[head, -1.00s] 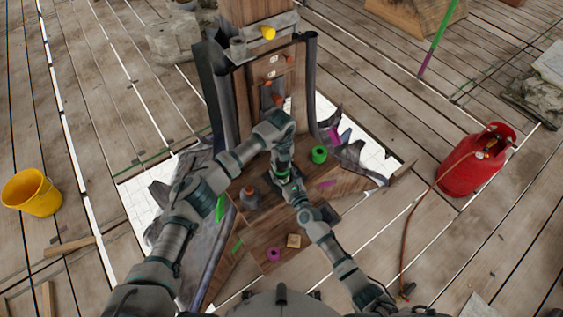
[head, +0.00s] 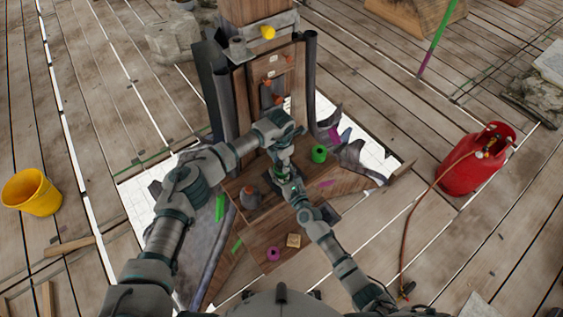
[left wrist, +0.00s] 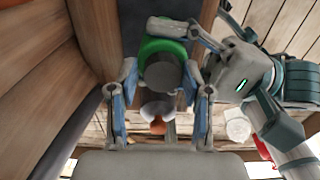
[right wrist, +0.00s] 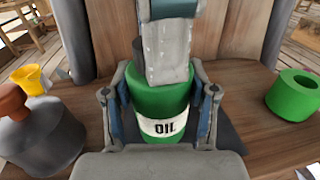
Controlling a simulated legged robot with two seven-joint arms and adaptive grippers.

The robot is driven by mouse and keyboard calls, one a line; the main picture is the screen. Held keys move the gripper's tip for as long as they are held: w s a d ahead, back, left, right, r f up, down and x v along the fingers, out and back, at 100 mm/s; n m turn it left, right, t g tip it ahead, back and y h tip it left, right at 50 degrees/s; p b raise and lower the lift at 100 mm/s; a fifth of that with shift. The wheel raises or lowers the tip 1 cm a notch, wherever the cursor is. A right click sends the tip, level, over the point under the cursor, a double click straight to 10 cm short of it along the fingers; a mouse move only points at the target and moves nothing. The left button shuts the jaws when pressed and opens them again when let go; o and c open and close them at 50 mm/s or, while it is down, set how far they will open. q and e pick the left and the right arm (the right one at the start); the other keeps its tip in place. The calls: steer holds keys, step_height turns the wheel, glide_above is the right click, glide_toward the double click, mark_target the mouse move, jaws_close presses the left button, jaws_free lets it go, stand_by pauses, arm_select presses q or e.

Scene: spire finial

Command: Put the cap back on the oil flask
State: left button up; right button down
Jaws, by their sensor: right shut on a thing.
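The green oil flask (right wrist: 163,107) with its white OIL label stands upright between the fingers of my right gripper (right wrist: 161,82), which is shut on it. A dark grey cap (left wrist: 161,76) shows at the flask's top in the left wrist view, with the green flask (left wrist: 160,46) around and beyond it. My left gripper (left wrist: 160,72) is above the flask, with one finger on each side of the cap and seemingly a small gap. In the right wrist view a left finger hides most of the cap, so its seating is unclear. Both grippers meet in the head view (head: 283,165).
A green ring-shaped piece (right wrist: 296,94) stands right of the flask. A grey pot with an orange-brown knob (right wrist: 38,135) stands left. The wooden post (head: 262,75) rises behind. A magenta ring (head: 273,254) and a small wooden block (head: 293,240) lie in front.

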arm_select(q)
steer(key=shift+o, duration=0.6)
step_height(320, 180, up, 12)
arm_select(e)
steer(key=shift+c, duration=1.2)
jaws_free()
